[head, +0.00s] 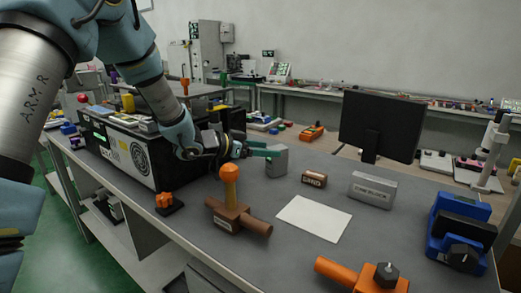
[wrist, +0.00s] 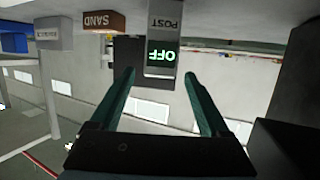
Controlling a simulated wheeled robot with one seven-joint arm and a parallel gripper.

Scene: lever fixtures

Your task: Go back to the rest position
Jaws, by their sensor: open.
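My gripper (head: 264,149) is held above the bench, pointing right, with its dark green fingers beside a grey post (head: 277,163). In the wrist view, which is upside down, my gripper (wrist: 159,75) has its two fingers spread apart with nothing gripped. The post (wrist: 165,22), marked POST, shows a green OFF display between the fingertips in that view. I cannot tell how far the post is from the fingers. A brown lever fixture (head: 238,215) with an orange knob stands in front of my gripper.
A brown SAND block (head: 314,179), a grey labelled block (head: 372,189) and a white sheet (head: 314,218) lie to the right. A black monitor (head: 380,125) stands behind. A black case (head: 125,155) is beside my arm. Orange (head: 362,277) and blue (head: 459,235) fixtures are at right.

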